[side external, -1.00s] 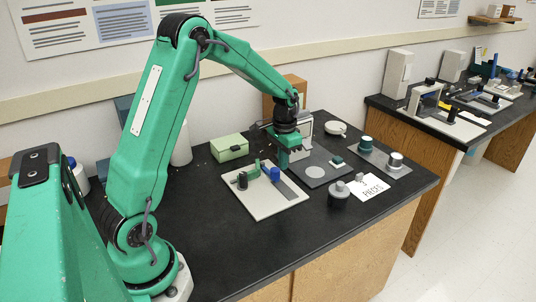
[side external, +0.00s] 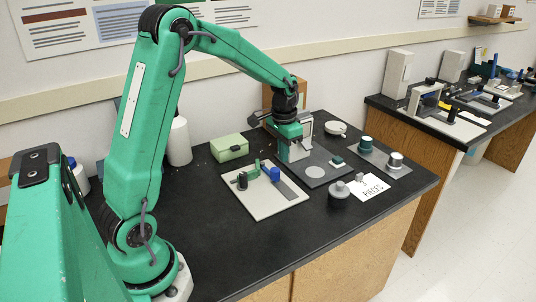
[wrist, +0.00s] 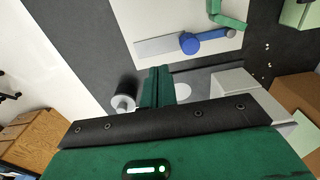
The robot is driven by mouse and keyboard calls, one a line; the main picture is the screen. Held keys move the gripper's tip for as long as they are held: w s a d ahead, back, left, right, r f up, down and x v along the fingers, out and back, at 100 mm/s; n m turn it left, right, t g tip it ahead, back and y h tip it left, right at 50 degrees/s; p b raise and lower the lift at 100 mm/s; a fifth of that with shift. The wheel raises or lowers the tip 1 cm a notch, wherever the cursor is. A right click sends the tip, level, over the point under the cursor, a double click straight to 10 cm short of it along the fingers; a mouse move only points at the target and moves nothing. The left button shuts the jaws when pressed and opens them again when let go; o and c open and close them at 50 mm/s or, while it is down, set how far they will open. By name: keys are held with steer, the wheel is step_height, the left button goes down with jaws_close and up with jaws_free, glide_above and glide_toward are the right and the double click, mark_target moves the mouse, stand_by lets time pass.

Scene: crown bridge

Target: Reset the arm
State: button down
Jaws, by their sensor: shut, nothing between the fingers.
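My gripper (side external: 283,151) is raised above the black bench, near the back edge of the dark grey plate with a pale round disc (side external: 315,171). In the wrist view my gripper's green fingers (wrist: 157,86) are together, with nothing between them. The pale disc (wrist: 183,91) shows just right of the fingertips there, partly hidden by my gripper. My gripper appears apart from everything on the bench.
A dark pot (side external: 339,192), a paper card (side external: 370,186) and a grey tray (side external: 377,150) lie to the right. The bench front-left is clear.

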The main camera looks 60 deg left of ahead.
steer(key=s+d+r+t, duration=0.2)
steer(key=s+d+r, duration=0.6)
steer(key=r, duration=0.2)
steer(key=s+d+r+t, duration=0.1)
steer(key=s+d, duration=0.1)
steer(key=s, duration=0.4)
steer(key=s+d+r+t, duration=0.1)
steer(key=s+d+t, duration=0.1)
steer(key=s, duration=0.4)
steer(key=shift+s+d+r, duration=0.25)
steer(key=shift+s+d, duration=0.1)
steer(key=shift+d, duration=0.25)
